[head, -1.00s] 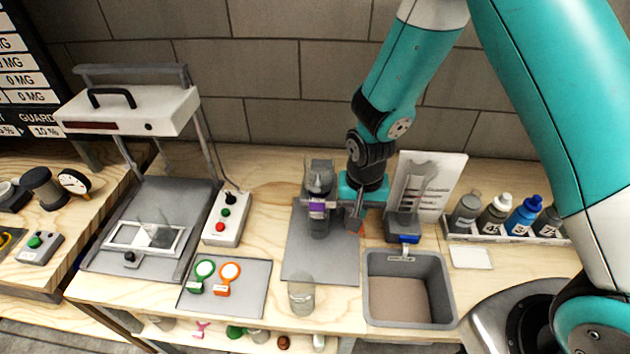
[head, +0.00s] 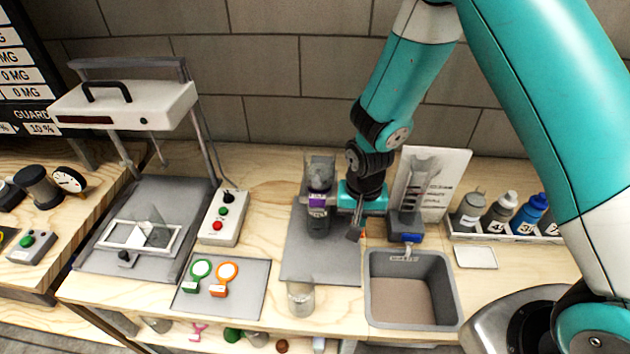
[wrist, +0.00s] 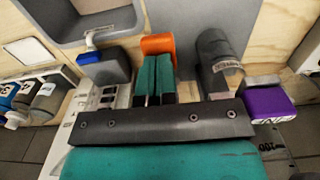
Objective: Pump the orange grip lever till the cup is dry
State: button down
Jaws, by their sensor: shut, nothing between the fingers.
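My gripper (head: 355,232) is shut and empty, its fingers pointing down between the filter stand and the blue-tipped grey unit. The wrist view shows the two teal fingers (wrist: 155,80) side by side. The orange grip lever (wrist: 158,44) lies right at the fingertips in that view; I cannot tell whether they touch. In the head view only a sliver of orange (head: 363,234) shows beside the fingers. The clear cup (head: 320,168) stands on top of the dark filter stand with a purple block (head: 317,200). The liquid level in the cup cannot be made out.
A grey sink (head: 410,255) is at the front right, with a grey unit (head: 405,225) behind it. A clear jar (head: 301,299) stands at the front of the grey mat (head: 315,262). Several bottles (head: 500,210) stand in a rack at right.

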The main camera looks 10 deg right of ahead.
jog(key=shift+f+b, duration=1.15)
jog(key=shift+f, duration=0.55)
jog(key=shift+r+p, duration=3)
jog(key=shift+r, duration=0.75)
jog(key=shift+f, duration=0.15)
jog(key=shift+f+b, duration=2.95)
jog(key=shift+f, duration=0.7)
jog(key=shift+r+p, duration=2.95)
jog(key=shift+r, duration=0.75)
